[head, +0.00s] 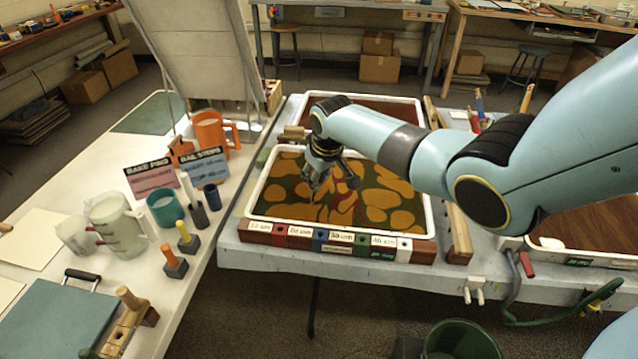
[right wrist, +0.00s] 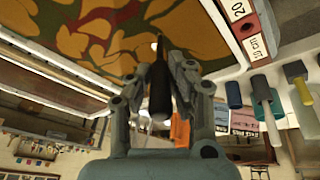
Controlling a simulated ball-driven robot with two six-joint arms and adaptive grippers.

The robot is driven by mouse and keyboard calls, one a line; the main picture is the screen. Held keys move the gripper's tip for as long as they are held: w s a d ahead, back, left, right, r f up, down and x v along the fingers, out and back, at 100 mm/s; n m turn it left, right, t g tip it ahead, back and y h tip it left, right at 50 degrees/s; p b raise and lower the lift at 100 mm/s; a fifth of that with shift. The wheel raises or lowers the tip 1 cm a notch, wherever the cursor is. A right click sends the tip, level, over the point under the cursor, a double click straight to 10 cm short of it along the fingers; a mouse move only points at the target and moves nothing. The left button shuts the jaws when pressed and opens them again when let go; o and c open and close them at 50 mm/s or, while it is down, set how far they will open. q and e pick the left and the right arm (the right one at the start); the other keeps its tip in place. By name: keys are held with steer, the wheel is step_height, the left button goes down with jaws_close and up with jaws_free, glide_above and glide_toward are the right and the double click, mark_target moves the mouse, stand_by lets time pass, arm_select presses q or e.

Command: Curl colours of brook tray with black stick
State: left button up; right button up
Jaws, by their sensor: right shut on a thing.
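A white-rimmed tray (head: 250,190) on the table holds a bath with orange patches over dark green and dark red. Its white rim (right wrist: 85,98) and colours also fill the top of the right wrist view. My right gripper (head: 328,180) is over the left-middle part of this tray, pointing down. In the right wrist view my right gripper (right wrist: 165,68) is shut on a black stick (right wrist: 158,90), whose far end points at the colours. I cannot tell whether the tip touches the surface. My left gripper is not in view.
A numbered block strip (head: 335,240) runs along the tray's front. A second tray (head: 405,103) with brown content stands behind, and another (head: 575,258) lies at right.

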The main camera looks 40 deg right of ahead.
steer(key=shift+w+d, duration=0.15)
steer(key=shift+w, duration=0.1)
steer(key=shift+w+d+f+b, duration=0.1)
steer(key=shift+w+b, duration=0.75)
steer(key=shift+b, duration=0.1)
steer(key=shift+w, duration=0.2)
